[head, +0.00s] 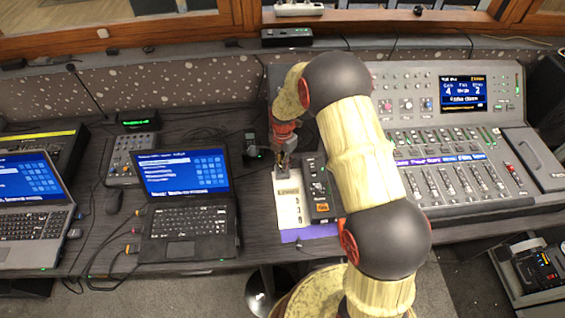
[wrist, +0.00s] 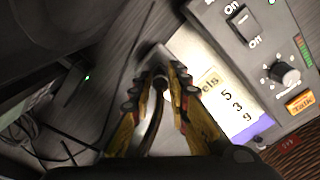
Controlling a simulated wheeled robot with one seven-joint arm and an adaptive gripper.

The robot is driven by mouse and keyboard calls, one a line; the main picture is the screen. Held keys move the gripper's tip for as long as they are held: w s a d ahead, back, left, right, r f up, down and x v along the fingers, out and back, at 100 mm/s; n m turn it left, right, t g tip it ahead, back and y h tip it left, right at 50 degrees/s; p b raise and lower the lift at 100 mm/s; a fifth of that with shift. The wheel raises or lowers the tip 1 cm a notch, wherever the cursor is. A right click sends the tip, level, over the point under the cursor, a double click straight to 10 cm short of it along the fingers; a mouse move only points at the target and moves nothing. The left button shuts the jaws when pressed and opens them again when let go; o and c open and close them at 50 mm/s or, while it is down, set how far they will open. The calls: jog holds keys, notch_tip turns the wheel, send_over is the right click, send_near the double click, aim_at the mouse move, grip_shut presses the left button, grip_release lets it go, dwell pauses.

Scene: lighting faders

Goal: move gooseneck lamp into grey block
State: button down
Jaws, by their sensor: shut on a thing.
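My gripper (head: 283,163) is low over the desk, left of the mixing console, with its fingers pointing down. In the wrist view its yellow and black fingers (wrist: 160,88) are closed on a thin dark stem, which I take for the gooseneck lamp (wrist: 153,125). The stem curves back between the fingers; most of the lamp is hidden. A grey block (wrist: 152,54) shows right at the fingertips. The lamp's end is close to it, but I cannot tell whether it is inside or only in front of the block.
A pale label sheet (head: 288,205) and a small black control box (head: 320,190) lie beside my gripper. The mixing console (head: 440,150) is to the right. An open laptop (head: 185,215) stands to the left, with cables near it.

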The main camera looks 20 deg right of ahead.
jog(key=shift+s+f, duration=0.15)
jog(key=shift+f, duration=0.15)
dwell(0.9)
jog(key=c, duration=2)
grip_release()
jog(key=o, duration=0.4)
jog(key=shift+r, duration=0.1)
